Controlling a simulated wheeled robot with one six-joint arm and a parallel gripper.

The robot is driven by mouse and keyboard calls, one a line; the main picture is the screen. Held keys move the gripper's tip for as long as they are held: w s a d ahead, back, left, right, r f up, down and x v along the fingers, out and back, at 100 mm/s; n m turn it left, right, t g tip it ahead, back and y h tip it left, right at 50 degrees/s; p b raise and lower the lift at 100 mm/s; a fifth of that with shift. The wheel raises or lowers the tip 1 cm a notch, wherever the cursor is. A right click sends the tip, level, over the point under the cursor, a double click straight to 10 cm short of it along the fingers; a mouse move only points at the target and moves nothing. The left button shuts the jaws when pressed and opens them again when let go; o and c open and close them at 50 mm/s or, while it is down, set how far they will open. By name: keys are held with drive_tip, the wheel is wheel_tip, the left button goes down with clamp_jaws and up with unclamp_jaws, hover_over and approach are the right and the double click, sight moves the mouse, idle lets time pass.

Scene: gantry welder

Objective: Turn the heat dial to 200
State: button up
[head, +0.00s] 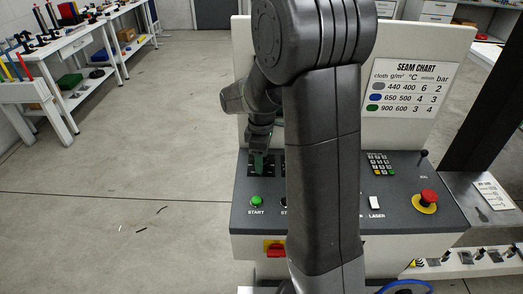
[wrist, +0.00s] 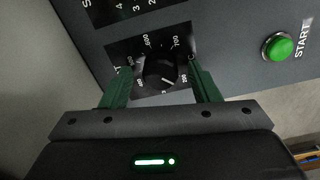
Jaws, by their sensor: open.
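The heat dial (wrist: 159,70) is a round black knob on a dark plate, seen in the wrist view. Small white scale numbers ring it, with a 200 at its lower right; I cannot surely read where its pointer stands. My gripper (wrist: 159,66) has its two green fingers open, one on each side of the dial. Whether they touch it I cannot tell. In the head view my gripper (head: 259,162) is over the left part of the control panel (head: 262,220), above the START button, and it covers the dial there.
The green START button (head: 257,201) is close to the dial and also shows in the wrist view (wrist: 278,46). My arm hides the panel's middle.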

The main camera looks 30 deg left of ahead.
wheel_tip(320, 180, up, 14)
idle(0.4)
drive_tip(key=shift+f, duration=0.2)
wheel_tip(320, 180, down, 14)
drive_tip(key=shift+r, duration=0.1)
idle(0.7)
drive_tip(key=shift+r, duration=0.1)
